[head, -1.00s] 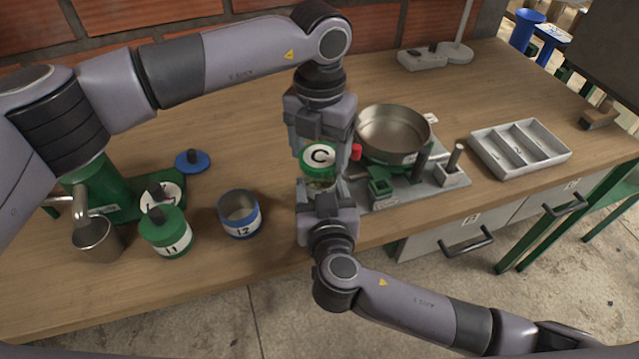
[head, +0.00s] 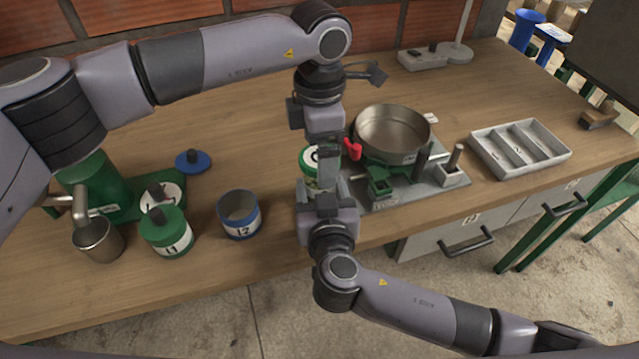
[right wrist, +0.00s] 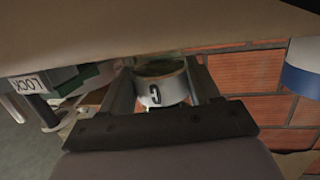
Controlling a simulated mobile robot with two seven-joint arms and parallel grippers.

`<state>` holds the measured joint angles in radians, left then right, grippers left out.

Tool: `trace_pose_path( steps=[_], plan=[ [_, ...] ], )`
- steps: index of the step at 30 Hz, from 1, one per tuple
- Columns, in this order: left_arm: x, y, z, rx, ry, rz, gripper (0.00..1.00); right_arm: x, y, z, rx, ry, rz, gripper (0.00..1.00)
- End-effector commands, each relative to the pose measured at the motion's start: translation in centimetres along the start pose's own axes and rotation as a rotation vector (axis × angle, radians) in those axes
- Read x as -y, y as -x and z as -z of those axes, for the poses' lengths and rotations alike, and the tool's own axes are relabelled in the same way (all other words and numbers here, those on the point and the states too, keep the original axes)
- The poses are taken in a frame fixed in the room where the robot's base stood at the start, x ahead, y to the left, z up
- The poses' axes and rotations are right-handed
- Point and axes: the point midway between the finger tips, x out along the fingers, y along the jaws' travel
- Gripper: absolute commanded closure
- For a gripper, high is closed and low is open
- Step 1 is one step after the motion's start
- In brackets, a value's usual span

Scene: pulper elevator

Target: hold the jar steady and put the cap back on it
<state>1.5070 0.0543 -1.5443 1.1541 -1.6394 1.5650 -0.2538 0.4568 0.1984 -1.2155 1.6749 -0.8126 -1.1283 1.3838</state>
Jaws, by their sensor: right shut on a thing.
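The jar (head: 310,185) is upright between the fingers of my right gripper (head: 327,192), above the table's front part. My left gripper (head: 328,165) points down over the jar, one finger in front of the top. Its other finger is hidden, so its opening does not show.
A metal pan (head: 392,132) on a green device with a red part (head: 353,149) stands close at right. Left are an open blue-rimmed tin (head: 239,216), a green-lidded tin (head: 166,234) and a blue lid (head: 192,160). A divided tray (head: 520,146) lies farther right.

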Motion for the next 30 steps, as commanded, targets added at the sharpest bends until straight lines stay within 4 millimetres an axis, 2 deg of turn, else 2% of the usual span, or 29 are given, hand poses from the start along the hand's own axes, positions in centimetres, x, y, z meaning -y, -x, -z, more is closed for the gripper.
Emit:
trace_pose_path(
  steps=[4, 8, 15, 21, 25, 30],
  plan=[
    [0.0, 0.4, 0.0, 0.001, 0.001, -0.001, 0.0, 0.0, 0.0, 0.0, 0.0, 0.001, 0.0, 1.0],
    [0.0, 2.0, 0.0, 0.001, 0.001, -0.002, 0.0, 0.0, 0.0, 0.0, 0.0, 0.001, 0.0, 1.0],
    [-0.1, 7.2, -0.1, 0.002, 0.001, -0.004, 0.0, 0.0, 0.0, 0.0, 0.0, 0.001, 0.0, 1.0],
    [-0.1, 10.6, 0.0, 0.002, 0.001, -0.002, 0.0, 0.0, 0.0, 0.0, 0.0, 0.001, 0.0, 1.0],
    [0.0, 11.7, 0.0, 0.0, 0.001, -0.001, 0.0, 0.0, 0.0, 0.0, 0.0, 0.001, 0.0, 1.0],
    [0.0, 12.1, 0.0, 0.0, 0.0, 0.0, 0.0, 0.0, 0.0, 0.0, 0.0, 0.0, 0.0, 1.0]
  ],
)
